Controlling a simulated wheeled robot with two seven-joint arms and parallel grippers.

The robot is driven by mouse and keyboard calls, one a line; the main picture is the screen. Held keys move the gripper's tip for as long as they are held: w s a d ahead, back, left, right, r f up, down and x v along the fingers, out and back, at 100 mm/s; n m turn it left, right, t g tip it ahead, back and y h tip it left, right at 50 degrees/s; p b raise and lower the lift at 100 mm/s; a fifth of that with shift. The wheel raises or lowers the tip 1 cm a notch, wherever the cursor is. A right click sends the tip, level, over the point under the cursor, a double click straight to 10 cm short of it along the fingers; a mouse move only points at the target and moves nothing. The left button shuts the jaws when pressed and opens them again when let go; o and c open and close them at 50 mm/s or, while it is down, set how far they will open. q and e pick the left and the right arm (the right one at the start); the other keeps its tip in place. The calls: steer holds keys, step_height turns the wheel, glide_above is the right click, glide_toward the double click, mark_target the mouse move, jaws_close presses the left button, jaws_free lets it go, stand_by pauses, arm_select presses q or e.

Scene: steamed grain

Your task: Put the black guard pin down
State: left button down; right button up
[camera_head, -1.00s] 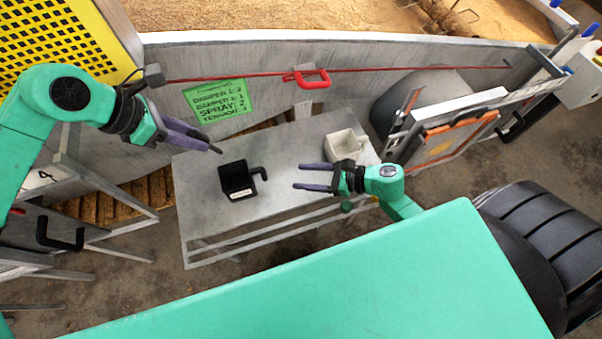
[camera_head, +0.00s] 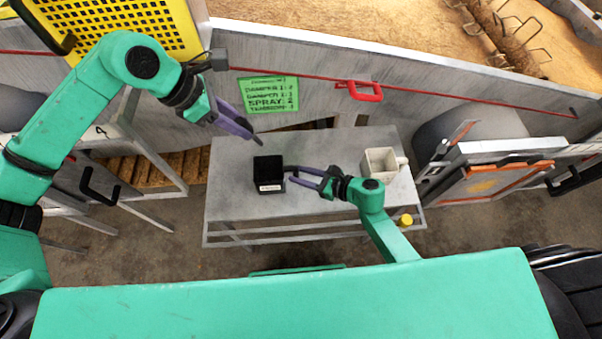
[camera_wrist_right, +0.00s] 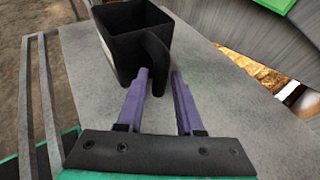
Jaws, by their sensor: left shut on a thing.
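My left gripper (camera_head: 252,136) is shut, above the back edge of the grey table (camera_head: 225,215). A small dark tip, which I take to be the black guard pin (camera_head: 258,141), shows at its finger ends; the fingers hide the rest. My right gripper (camera_head: 288,175) is open at the handle of a black square cup (camera_head: 268,172) with a white label. In the right wrist view, the cup (camera_wrist_right: 122,38) stands ahead and its handle lies between the open fingertips (camera_wrist_right: 159,73); I cannot tell whether they touch it.
A white square cup (camera_head: 380,163) stands to the right on the table. A green sign (camera_head: 268,94) and a red handle (camera_head: 360,91) are on the wall behind. A black handle (camera_head: 100,187) is on the left frame. The table's left part is clear.

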mark_target(258, 143)
jaws_close()
arm_select(q)
steer(key=d+f+y, duration=0.1)
steer(key=f, duration=0.2)
steer(key=f+n+y, duration=0.1)
steer(key=f, duration=0.2)
steer(key=w+d+f+g+y, duration=0.1)
steer(key=f, duration=0.2)
steer(key=shift+d+y, duration=0.3)
steer(key=shift+y, duration=0.1)
step_height(258, 143, down, 10)
steer(key=shift+f, duration=0.2)
steer(key=c, duration=0.8)
jaws_free()
steer(key=shift+c, duration=0.2)
step_height(258, 143, up, 12)
steer(key=a, duration=0.1)
steer(key=shift+s+a, duration=0.4)
